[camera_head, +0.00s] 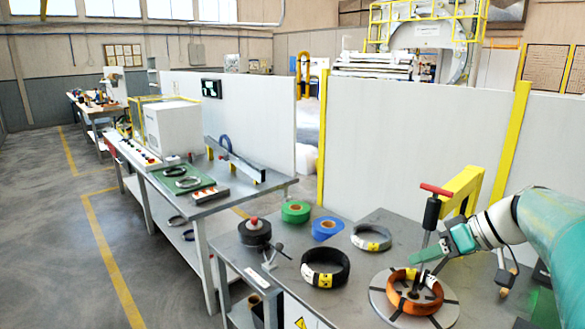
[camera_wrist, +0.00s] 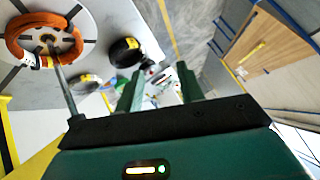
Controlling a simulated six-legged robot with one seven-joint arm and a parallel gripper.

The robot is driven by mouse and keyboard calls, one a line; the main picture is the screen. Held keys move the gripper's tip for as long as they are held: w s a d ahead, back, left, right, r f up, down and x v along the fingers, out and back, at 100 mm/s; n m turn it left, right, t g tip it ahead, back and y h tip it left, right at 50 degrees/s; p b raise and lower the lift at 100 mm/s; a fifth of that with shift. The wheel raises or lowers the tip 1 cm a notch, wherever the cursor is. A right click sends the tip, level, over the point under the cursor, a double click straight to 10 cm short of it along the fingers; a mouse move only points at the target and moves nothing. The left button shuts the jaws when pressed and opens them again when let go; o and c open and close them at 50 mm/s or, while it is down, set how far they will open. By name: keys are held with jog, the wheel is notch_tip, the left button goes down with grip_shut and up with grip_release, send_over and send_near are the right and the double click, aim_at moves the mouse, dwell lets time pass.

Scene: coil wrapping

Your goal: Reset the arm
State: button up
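My gripper (camera_head: 427,261) is on the right in the head view, at the end of my teal and white arm, above the back part of the round slotted disc (camera_head: 384,309). In the wrist view the two green fingers of my gripper (camera_wrist: 160,72) stand apart, with nothing visible between them. An orange coil (camera_head: 398,301) with white wrapping on part of it lies on the disc. The coil also shows in the wrist view (camera_wrist: 18,45), at the upper left, beside the fingers and apart from them.
A post with a red handle (camera_head: 436,189) stands close to my gripper. A black coil (camera_head: 312,279), a grey coil (camera_head: 358,240), green tape (camera_head: 296,208) and blue tape (camera_head: 326,224) lie on the grey table (camera_head: 345,312). White panels (camera_head: 420,130) stand behind. Floor is clear at left.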

jog(key=s+a+f+m+h, duration=0.2)
jog(key=s+a+f+h, duration=0.1)
jog(key=s+a, duration=0.4)
jog(key=s+a+f+m+h, duration=0.2)
jog(key=s+a+f+h, duration=0.2)
jog(key=s+a, duration=0.4)
jog(key=shift+s+a+f+m+h, duration=0.2)
jog(key=shift+s+f+m+h, duration=0.15)
jog(key=shift+s, duration=0.9)
